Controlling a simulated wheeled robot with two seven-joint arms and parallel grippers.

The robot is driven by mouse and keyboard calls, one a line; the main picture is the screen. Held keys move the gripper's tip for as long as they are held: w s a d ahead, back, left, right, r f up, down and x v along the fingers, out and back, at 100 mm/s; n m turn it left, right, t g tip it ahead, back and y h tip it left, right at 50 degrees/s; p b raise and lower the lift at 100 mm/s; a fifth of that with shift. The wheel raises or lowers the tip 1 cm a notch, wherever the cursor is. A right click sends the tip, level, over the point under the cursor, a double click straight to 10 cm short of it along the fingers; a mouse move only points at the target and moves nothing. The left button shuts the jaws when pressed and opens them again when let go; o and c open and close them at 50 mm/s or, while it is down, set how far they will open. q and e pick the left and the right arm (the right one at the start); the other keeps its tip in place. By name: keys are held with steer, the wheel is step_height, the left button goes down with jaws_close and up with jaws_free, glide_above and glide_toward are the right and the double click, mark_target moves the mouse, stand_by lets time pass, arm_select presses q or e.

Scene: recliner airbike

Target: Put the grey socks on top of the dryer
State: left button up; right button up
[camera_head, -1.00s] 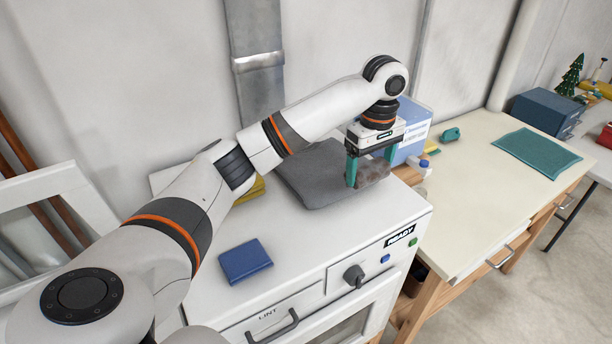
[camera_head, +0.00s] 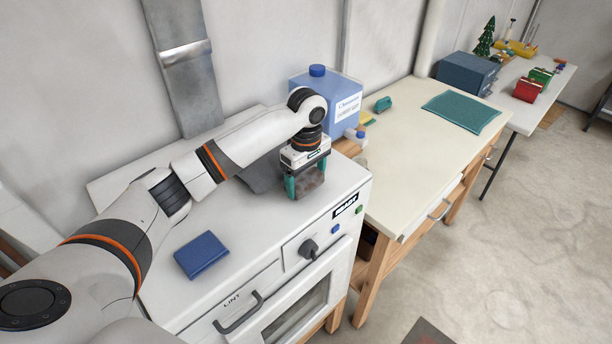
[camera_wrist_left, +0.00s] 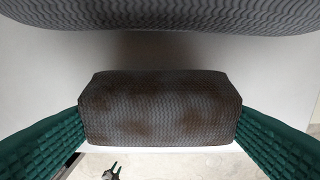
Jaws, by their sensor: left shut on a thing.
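The grey socks (camera_head: 309,181) are a dark grey rolled bundle with brownish stains. My left gripper (camera_head: 304,184) is shut on them, its teal fingers on either side. In the left wrist view the socks (camera_wrist_left: 160,108) fill the middle between both fingers. They are over the white top of the dryer (camera_head: 262,220), close to its edge. I cannot tell whether they touch the top. The dryer has a knob, a lint drawer and a READY label on its front. My right gripper is not in view.
A dark grey folded cloth (camera_head: 262,176) lies on the dryer behind the socks, partly hidden by my arm. A blue wallet-like item (camera_head: 201,255) lies nearer the front. A blue jug (camera_head: 325,95) and a cream table (camera_head: 415,150) are to the right. The dryer top between wallet and socks is clear.

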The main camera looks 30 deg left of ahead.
mark_target(307, 175)
arm_select(q)
steer(key=shift+f, duration=0.2)
steer(key=o, duration=0.9)
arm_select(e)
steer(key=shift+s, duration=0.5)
arm_select(q)
steer(key=shift+r, duration=0.1)
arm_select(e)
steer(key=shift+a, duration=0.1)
arm_select(q)
steer(key=shift+r, duration=0.2)
steer(key=shift+w+r+b, duration=0.1)
steer(key=shift+r+b, duration=0.2)
steer(key=shift+r, duration=0.05)
step_height(307, 175, up, 3)
steer(key=shift+r+b, duration=0.1)
steer(key=shift+b, duration=0.7)
step_height(307, 175, up, 8)
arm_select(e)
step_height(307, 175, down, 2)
